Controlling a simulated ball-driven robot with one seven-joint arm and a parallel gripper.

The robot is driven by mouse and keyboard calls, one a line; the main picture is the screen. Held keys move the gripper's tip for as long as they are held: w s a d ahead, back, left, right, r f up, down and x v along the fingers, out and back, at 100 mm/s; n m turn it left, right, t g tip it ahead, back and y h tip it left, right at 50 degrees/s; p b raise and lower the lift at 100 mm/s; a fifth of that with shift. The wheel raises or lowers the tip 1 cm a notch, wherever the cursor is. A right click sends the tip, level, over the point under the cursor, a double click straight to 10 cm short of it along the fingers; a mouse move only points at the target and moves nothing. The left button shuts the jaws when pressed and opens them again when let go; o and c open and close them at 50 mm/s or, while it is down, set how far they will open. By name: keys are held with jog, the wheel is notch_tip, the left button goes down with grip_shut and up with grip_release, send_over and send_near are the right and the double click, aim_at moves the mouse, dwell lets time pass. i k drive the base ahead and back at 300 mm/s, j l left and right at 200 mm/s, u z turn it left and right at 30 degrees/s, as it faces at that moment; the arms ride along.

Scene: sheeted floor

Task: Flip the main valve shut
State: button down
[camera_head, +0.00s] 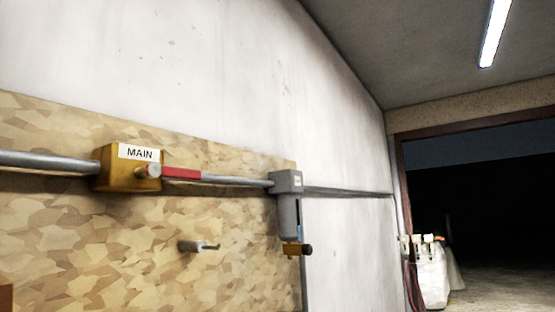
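The main valve is a brass-coloured block (128,177) on a grey pipe, mounted in front of a wooden board on the wall. A white label (139,153) reading "MAIN" sits on its top. A round metal hub (153,171) on its front carries a lever with a red grip (181,174). The lever points right, roughly along the pipe. My gripper is not in view, and nothing touches the lever.
The pipe (45,161) runs right into a grey filter unit (288,208) with a hanging bowl. A small peg or hook (198,246) sticks out of the board (90,245) below the valve. A dark doorway (480,190) opens at the right, with a whitish sack-like object (434,275) beside it.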

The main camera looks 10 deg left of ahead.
aim_at(154, 170)
jog(key=i+l, duration=0.1)
jog(key=i, duration=0.9)
